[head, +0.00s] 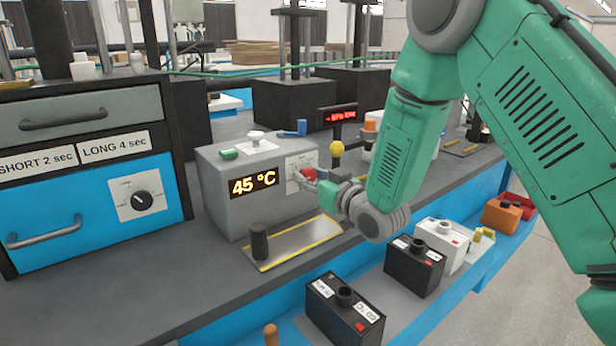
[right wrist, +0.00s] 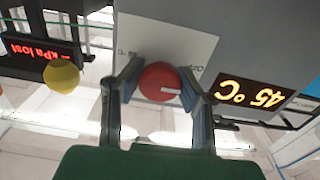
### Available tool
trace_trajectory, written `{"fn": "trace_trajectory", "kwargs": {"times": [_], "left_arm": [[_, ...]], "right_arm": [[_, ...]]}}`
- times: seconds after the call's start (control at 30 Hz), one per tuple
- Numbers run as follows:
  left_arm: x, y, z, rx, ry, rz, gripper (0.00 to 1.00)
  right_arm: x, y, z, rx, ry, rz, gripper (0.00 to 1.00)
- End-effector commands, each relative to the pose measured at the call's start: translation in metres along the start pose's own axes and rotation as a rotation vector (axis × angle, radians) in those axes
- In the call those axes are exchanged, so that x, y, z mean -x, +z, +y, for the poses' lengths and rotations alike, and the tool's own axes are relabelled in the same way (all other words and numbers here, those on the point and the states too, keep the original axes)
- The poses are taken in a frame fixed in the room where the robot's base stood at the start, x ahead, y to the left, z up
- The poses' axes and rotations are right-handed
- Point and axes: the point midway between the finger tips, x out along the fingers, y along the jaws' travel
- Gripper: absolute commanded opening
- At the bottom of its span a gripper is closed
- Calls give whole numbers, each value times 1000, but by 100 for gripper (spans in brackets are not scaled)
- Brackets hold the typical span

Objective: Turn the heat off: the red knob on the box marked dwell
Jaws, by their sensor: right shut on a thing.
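The red knob (right wrist: 160,82) sits on a white plate (right wrist: 165,45) on the grey box (head: 235,205), beside an orange display (head: 254,184) reading 45 °C. In the head view the knob (head: 308,174) is partly covered by my right gripper (head: 312,180). In the right wrist view my right gripper (right wrist: 158,88) has one finger on each side of the knob and is shut on it. A pale pointer mark shows on the knob's face. The lettering on the plate is too small to read. My left gripper is not in view.
A black knob (head: 142,201) is on the blue cabinet at left, under SHORT and LONG labels. A metal plate with yellow edges (head: 300,243) lies before the grey box. A yellow ball (head: 336,149) stands behind my gripper. Several batteries (head: 345,308) line the lower front shelf.

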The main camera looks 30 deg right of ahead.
Motion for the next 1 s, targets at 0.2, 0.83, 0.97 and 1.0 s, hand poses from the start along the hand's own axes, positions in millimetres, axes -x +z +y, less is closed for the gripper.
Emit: {"fn": "trace_trajectory", "kwargs": {"times": [0.2, 0.83, 0.97, 1.0], "left_arm": [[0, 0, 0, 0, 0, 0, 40], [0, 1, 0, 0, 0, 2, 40], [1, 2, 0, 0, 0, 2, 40], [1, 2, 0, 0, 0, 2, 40]], "right_arm": [[3, 8, -1, 8, -1, -22, 0], [3, 2, 0, 7, 0, -7, 53], [14, 2, 0, 7, 1, -7, 53], [19, 2, 0, 6, 1, -8, 53]]}}
